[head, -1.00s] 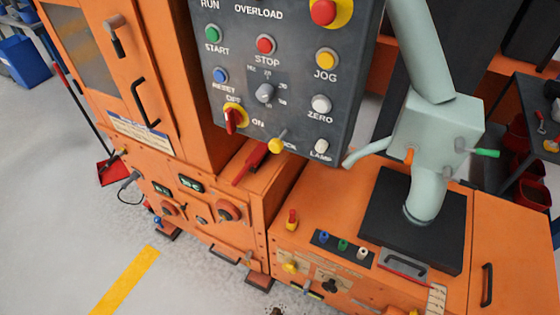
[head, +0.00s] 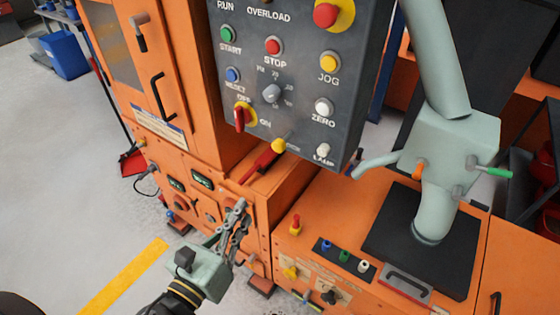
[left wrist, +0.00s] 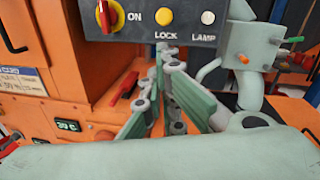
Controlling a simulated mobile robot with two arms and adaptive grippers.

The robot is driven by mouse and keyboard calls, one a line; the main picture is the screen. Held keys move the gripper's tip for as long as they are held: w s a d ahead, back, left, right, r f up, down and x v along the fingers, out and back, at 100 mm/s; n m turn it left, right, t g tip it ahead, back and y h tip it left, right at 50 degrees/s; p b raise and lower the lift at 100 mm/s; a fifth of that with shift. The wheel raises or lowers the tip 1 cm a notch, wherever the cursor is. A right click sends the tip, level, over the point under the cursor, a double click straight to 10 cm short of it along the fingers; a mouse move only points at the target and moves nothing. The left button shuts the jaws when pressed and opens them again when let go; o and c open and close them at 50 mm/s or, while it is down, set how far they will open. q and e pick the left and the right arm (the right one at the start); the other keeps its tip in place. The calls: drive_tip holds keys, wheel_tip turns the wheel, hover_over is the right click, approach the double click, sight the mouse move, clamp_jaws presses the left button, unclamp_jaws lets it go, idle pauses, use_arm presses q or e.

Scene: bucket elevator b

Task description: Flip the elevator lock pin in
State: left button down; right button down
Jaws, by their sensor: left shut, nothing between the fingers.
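The grey control panel (head: 300,60) carries a yellow knob marked LOCK (head: 279,146) on its lower edge; the left wrist view shows it too (left wrist: 165,17). The pale green chute housing (head: 450,148) at the right has an orange pin (head: 418,171) and a green-tipped lever (head: 492,172). I cannot tell for sure which of these is the elevator lock pin. My left gripper (head: 240,206) is shut and empty, in front of the orange cabinet, below and left of the LOCK knob. In the left wrist view its fingertips (left wrist: 161,55) show below the LOCK label. My right gripper is not in view.
A red lever (head: 263,163) sticks out under the panel. Small coloured knobs and a red-topped switch (head: 296,224) stand on the orange bench (head: 345,205). A red rotary switch (head: 240,118) is on the panel. Open floor lies at the left.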

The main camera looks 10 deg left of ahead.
use_arm(q)
drive_tip(key=shift+m+t, duration=0.4)
drive_tip(key=shift+m, duration=0.5)
drive_tip(key=r, duration=0.4)
drive_tip(key=shift+s+d+r, duration=0.1)
drive_tip(key=shift+s+d, duration=0.3)
drive_tip(key=p, duration=0.7)
approach(279, 150)
drive_tip(key=x, duration=0.5)
drive_tip(key=shift+w+r, duration=0.2)
drive_tip(key=shift+w, duration=0.1)
drive_tip(key=shift+w+d+f, duration=0.1)
drive_tip(key=shift+w+d, duration=0.1)
drive_tip(key=shift+w, duration=0.5)
